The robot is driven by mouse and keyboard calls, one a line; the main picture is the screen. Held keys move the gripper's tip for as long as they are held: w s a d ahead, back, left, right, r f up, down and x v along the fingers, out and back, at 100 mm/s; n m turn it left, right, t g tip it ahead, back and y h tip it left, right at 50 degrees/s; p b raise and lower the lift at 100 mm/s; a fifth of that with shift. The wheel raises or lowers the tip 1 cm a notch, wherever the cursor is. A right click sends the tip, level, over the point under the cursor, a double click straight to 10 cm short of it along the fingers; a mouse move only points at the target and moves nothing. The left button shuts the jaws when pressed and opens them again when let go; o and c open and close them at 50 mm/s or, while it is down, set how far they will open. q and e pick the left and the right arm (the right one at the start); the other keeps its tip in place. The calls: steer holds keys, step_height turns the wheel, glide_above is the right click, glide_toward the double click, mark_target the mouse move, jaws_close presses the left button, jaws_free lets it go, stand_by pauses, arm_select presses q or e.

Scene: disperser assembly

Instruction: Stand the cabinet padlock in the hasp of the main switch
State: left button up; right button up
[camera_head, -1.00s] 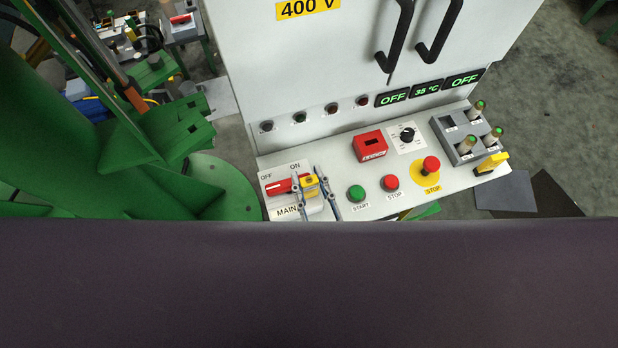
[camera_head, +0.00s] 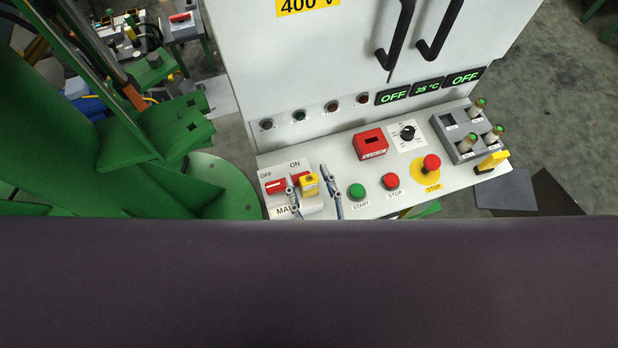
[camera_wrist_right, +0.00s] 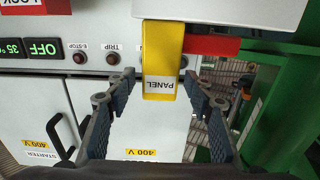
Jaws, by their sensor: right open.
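The yellow cabinet padlock (camera_head: 309,186) sits at the right end of the red main switch handle (camera_head: 274,187), on the MAIN plate of the console. In the right wrist view, the padlock (camera_wrist_right: 162,62) shows its PANEL label beside the red handle (camera_wrist_right: 211,45). The shackle and hasp are hidden, so I cannot tell how it is seated. My right gripper (camera_head: 311,188) is open, with one finger on each side of the padlock. In the wrist view, gaps show between the padlock and both fingertips (camera_wrist_right: 158,86). My left gripper is not in view.
To the right on the console are a green START button (camera_head: 357,191), a red STOP button (camera_head: 391,181) and an emergency stop (camera_head: 431,163). A red box (camera_head: 370,144) and a grey holder (camera_head: 466,148) stand behind. The cabinet front (camera_head: 300,70) rises behind the console.

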steer(key=v, duration=1.2)
stand_by(0.3)
